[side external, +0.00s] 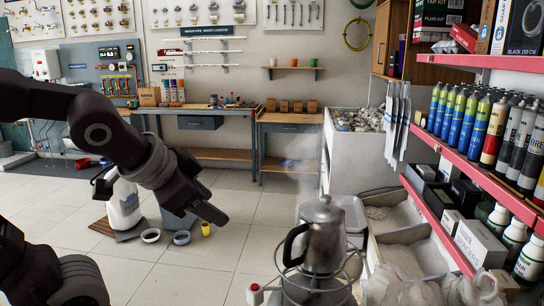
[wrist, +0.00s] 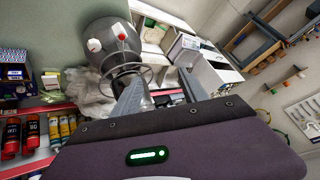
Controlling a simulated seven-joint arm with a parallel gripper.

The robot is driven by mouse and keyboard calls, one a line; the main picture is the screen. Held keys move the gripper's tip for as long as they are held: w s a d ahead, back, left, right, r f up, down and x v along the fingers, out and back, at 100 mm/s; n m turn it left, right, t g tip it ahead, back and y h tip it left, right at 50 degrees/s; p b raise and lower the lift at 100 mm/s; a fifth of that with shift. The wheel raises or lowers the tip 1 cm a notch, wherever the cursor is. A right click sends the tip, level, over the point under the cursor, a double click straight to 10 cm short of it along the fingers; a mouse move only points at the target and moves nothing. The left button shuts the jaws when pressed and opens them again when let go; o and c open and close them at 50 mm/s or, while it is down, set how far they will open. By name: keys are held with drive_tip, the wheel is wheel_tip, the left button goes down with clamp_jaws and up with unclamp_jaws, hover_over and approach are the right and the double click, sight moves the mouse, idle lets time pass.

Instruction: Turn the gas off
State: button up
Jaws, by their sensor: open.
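A metal kettle (side external: 324,236) with a black handle stands on a wire-ringed burner (side external: 290,284) at the lower middle of the side view, with faint steam above it. A red and white knob (side external: 254,289) sticks out at the burner's left. In the wrist view, a rounded grey body (wrist: 108,30) carries a red knob (wrist: 122,36) and a second pale knob (wrist: 94,45). My gripper (wrist: 161,76) is open, its two fingers apart, with nothing seen held. In the side view, my arm's end is left of the kettle, above the floor and apart from the knob.
Red-edged shelves (side external: 462,205) with bottles, spray cans and boxes stand close on the right. Clear plastic bags (side external: 435,290) lie at the lower right. A white jug (side external: 124,207) is on the floor behind my arm. Workbenches (side external: 205,126) line the back. The floor left of the kettle is largely clear.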

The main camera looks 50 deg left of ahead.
drive_tip(key=w+a+r+m+t, duration=0.3)
drive_tip(key=w+a+m, duration=0.15)
drive_tip(key=w, duration=0.55)
drive_tip(key=w+m+t, duration=0.1)
drive_tip(key=w+m, duration=0.3)
drive_tip(key=m+g+h, duration=0.9)
drive_tip(key=m+h, duration=0.2)
drive_tip(key=m, duration=0.2)
hover_over(250, 286)
wheel_tip(250, 286, down, 16)
drive_tip(key=shift+r, duration=0.2)
wheel_tip(250, 286, down, 6)
drive_tip(key=w+a+r+n+t+y, duration=0.1)
drive_tip(key=w+r+n+t+y, duration=0.1)
drive_tip(key=r, duration=0.5)
drive_tip(key=w+a+r+n+t+y, duration=0.1)
drive_tip(key=w+r+n+t+y, duration=0.2)
drive_tip(key=r, duration=0.5)
drive_tip(key=w+a+r+n+t+y, duration=0.2)
drive_tip(key=w+r+n+t+y, duration=0.1)
drive_tip(key=r, duration=0.5)
drive_tip(key=shift+w+n+t, duration=0.5)
drive_tip(key=shift+n+t, duration=0.7)
drive_tip(key=shift+n, duration=0.25)
